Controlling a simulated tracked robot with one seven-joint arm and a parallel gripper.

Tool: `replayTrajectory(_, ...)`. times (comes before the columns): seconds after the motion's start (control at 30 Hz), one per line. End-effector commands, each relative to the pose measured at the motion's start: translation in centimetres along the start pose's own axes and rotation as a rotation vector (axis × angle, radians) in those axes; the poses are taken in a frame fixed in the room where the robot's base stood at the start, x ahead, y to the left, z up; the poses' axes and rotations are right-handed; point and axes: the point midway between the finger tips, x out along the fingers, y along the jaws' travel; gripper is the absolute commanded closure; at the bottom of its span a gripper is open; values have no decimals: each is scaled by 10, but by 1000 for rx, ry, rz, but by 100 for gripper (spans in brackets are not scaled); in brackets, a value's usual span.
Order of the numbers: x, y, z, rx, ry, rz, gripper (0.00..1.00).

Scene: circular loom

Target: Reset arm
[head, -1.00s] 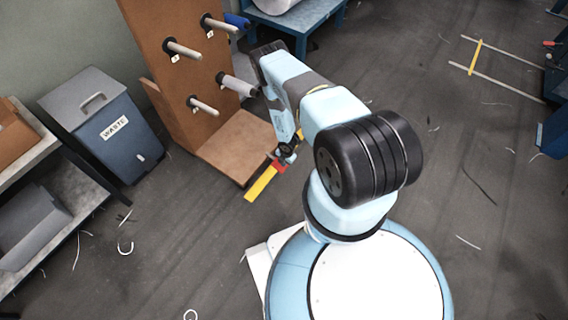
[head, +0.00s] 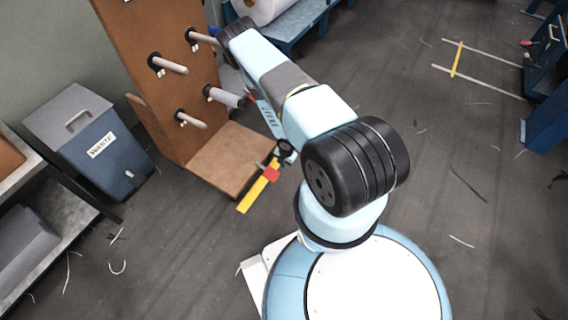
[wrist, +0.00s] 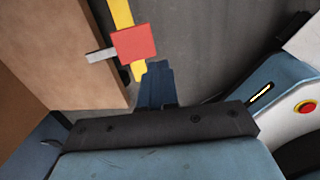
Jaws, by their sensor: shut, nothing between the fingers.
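My gripper (wrist: 157,85) shows in the wrist view as two dark blue fingers closed together, with nothing between them. A yellow bar (wrist: 122,12) with a red block (wrist: 133,43) and a short grey stub lies just beyond the fingertips, apart from them as far as I can tell. In the head view my arm reaches up and left, then bends down. Its end is near the yellow bar (head: 250,196) and red block (head: 271,173), and the fingers there are too small to tell.
A brown peg stand (head: 150,100) with several pegs and a wide foot (head: 232,160) stands close left of my arm. A blue waste bin (head: 105,165) and a grey shelf (head: 75,185) are farther left. Floor on the right is mostly clear, with scattered strips.

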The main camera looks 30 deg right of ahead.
Motion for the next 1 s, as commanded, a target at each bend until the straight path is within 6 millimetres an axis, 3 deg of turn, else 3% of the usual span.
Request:
replayTrajectory(0.77, -9, 3, 2, 7, -5, 3, 100)
replayTrajectory(0.87, -23, 16, 10, 36, -22, 10, 100)
replayTrajectory(1.0, -59, 48, 28, 116, -63, 25, 100)
